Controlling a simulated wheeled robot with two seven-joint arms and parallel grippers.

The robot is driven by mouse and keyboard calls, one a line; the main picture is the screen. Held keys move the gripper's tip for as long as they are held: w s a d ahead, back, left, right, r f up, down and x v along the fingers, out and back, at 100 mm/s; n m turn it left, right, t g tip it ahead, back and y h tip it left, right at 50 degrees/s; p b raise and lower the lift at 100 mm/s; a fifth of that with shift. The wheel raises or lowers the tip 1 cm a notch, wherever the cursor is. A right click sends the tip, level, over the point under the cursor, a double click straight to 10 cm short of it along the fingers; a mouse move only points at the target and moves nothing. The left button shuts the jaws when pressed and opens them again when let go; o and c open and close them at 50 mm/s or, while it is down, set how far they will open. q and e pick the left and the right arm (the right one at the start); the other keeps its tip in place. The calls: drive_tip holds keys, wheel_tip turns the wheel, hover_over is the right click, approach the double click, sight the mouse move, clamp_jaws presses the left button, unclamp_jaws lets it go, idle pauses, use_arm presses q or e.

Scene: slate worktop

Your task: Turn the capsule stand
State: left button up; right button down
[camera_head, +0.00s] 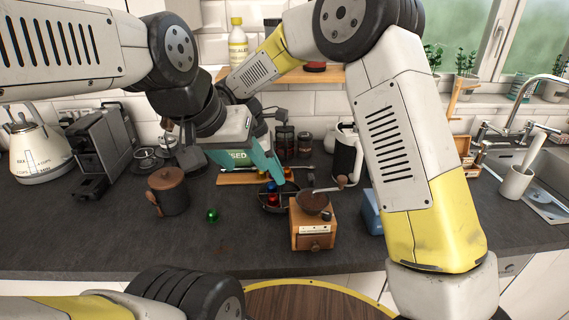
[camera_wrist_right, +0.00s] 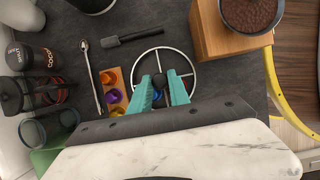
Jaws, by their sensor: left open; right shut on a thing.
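The capsule stand (camera_head: 268,209) is a low dark round stand on the worktop. A blue capsule (camera_head: 271,187) and a red capsule (camera_head: 272,199) show at it. In the right wrist view the stand is a pale ring with spokes (camera_wrist_right: 194,66). My right gripper (camera_head: 279,181) reaches down to it.
A wooden coffee grinder (camera_head: 313,226) stands close to the stand's right. A green capsule (camera_head: 212,215) lies on the worktop to the left, near a brown canister (camera_head: 168,191). Orange and purple capsules sit on a wooden holder (camera_wrist_right: 119,108). The front-left worktop is clear.

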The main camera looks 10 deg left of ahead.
drive_tip(key=shift+w+m+g, duration=0.1)
drive_tip(key=shift+m+g, duration=0.4)
drive_tip(key=shift+m, duration=0.75)
drive_tip(key=shift+w+m+g, duration=0.1)
drive_tip(key=shift+m+g, duration=0.4)
drive_tip(key=shift+m, duration=0.75)
drive_tip(key=shift+m+g+y, duration=0.3)
drive_tip(key=shift+m+g, duration=0.2)
drive_tip(key=shift+m, duration=1)
drive_tip(key=shift+w+m, duration=0.1)
drive_tip(key=shift+m, duration=0.5)
drive_tip(key=c, duration=1.2)
unclamp_jaws()
drive_tip(key=shift+c, duration=0.2)
drive_tip(key=v, duration=0.8)
drive_tip(key=shift+w+d, duration=0.1)
